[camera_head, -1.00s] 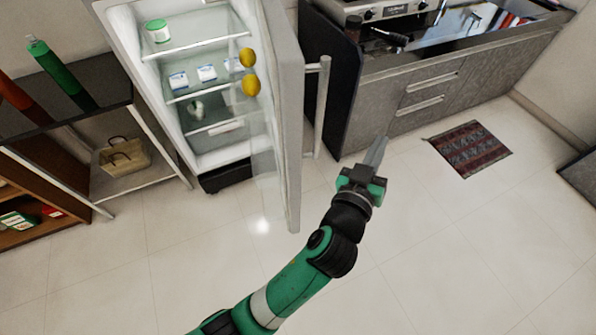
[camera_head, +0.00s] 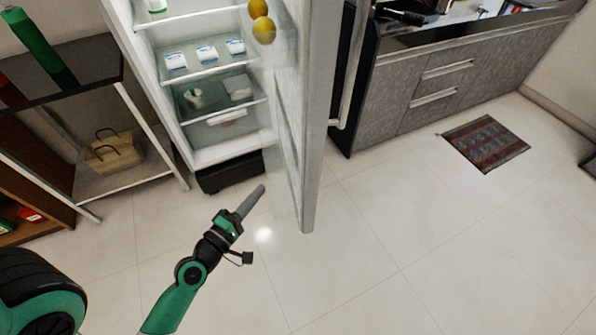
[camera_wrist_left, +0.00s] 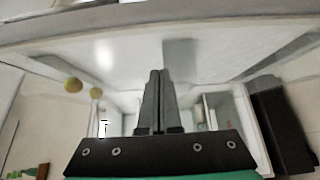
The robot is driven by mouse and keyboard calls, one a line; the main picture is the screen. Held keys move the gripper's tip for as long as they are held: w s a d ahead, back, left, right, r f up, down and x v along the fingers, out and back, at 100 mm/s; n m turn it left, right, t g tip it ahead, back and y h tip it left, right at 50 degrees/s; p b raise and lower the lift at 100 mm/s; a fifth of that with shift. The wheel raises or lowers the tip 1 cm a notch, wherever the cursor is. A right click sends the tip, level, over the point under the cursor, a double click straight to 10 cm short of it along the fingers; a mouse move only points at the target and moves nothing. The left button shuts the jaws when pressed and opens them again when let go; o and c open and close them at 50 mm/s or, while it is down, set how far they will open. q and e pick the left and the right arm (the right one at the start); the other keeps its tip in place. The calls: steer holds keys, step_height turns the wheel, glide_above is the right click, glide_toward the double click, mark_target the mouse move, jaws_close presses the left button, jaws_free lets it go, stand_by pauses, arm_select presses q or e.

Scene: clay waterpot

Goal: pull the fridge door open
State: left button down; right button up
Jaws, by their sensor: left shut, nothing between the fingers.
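The fridge (camera_head: 180,20) stands with its white door (camera_head: 318,110) swung wide open, its edge pointing toward me. The door's vertical bar handle (camera_head: 352,65) is on the right, outer side. My left gripper (camera_head: 259,191) is shut and empty, in front of the fridge opening, left of the door on its inner side. In the left wrist view, the shut fingers (camera_wrist_left: 160,75) point toward the door's inner face (camera_wrist_left: 115,55); I cannot tell whether they touch it. My right gripper is not in view.
Yellow fruits (camera_head: 262,22) sit in the door. White packs (camera_head: 207,53) stand on a fridge shelf. A shelf unit with a basket (camera_head: 113,152) is at left. Grey cabinets (camera_head: 420,90) stand right of the door. A patterned mat (camera_head: 486,143) lies on open floor.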

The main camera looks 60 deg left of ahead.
arm_select(q)
steer(key=p, duration=0.3)
glide_toward(302, 156)
steer(key=w+a, duration=0.1)
steer(key=a, duration=0.3)
steer(key=w+p, duration=0.3)
steer(key=shift+w+d+r, duration=0.1)
steer(key=shift+w+d, duration=0.1)
steer(key=shift+w, duration=0.1)
steer(key=shift+w+d, duration=0.1)
steer(key=shift+w, duration=0.1)
steer(key=shift+w+f, duration=0.1)
steer(key=shift+f, duration=0.15)
